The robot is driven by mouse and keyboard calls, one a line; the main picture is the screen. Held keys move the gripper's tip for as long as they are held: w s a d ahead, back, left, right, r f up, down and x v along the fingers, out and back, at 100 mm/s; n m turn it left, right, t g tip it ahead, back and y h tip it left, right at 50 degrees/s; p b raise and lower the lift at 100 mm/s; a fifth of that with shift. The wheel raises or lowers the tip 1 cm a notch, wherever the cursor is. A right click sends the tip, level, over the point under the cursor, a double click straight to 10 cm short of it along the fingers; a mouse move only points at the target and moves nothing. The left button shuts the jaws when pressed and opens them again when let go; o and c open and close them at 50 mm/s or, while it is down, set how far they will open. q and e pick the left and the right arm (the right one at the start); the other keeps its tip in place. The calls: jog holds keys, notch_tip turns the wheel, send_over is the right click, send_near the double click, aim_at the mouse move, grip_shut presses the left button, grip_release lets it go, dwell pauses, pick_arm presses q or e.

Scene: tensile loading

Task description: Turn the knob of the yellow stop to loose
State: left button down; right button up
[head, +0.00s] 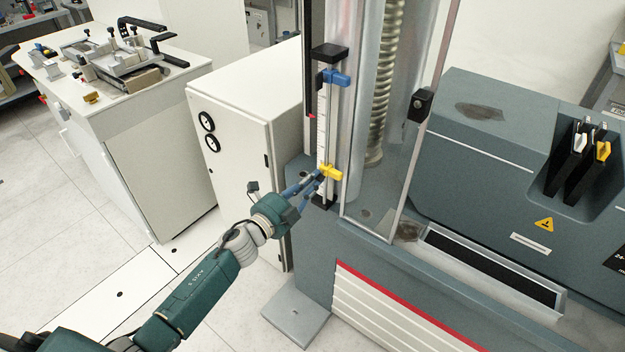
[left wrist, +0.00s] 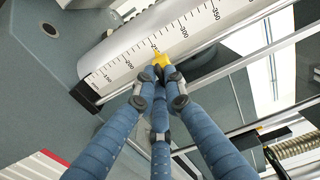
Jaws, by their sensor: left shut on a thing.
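The yellow stop (head: 329,172) sits low on a white vertical scale rail (head: 322,130) at the left of the testing machine. A blue stop (head: 337,77) sits near the top of the same rail. My left gripper (head: 318,178) reaches the yellow stop from the lower left, its blue fingers shut on the stop's knob. In the left wrist view the fingertips (left wrist: 160,84) close around the yellow stop (left wrist: 163,61), which stands by the 250 mark of the scale. The fingers hide most of the knob, so its setting cannot be read. My right gripper is not in view.
A clear guard panel (head: 385,200) stands right of the rail, with a metal screw column (head: 384,70) behind it. A white cabinet (head: 235,150) stands behind my left arm. A workbench (head: 150,105) with a fixture is at the back left.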

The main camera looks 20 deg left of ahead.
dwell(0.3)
pick_arm(q)
jog(key=c, duration=1.8)
grip_release()
jog(key=v, duration=1.2)
jog(key=shift+r, duration=0.1)
jog(key=s+a+f+n+g+y+b, duration=0.15)
jog(key=s+f+n, duration=0.3)
jog(key=f, duration=0.75)
jog(key=s+a+f+n+g+y, duration=0.25)
jog(key=s+f, duration=0.25)
jog(key=f, duration=0.7)
jog(key=s+a+f+n+g+y, duration=0.25)
jog(key=s+f+n, duration=0.2)
jog(key=f, duration=0.75)
jog(key=s+d+f+n+g, duration=0.2)
jog(key=s+f, duration=0.5)
jog(key=s, duration=0.4)
jog(key=s+d+f+n+g+b, duration=0.1)
jog(key=s+d+f+n+g, duration=0.2)
jog(key=s+f, duration=0.4)
jog(key=s+d+f+n+g, duration=0.2)
jog(key=s+f, duration=0.5)
jog(key=s, duration=1)
jog(key=shift+s+d+f+n+g+b, duration=0.15)
jog(key=shift+n+g+b, duration=0.25)
jog(key=shift+g, duration=0.85)
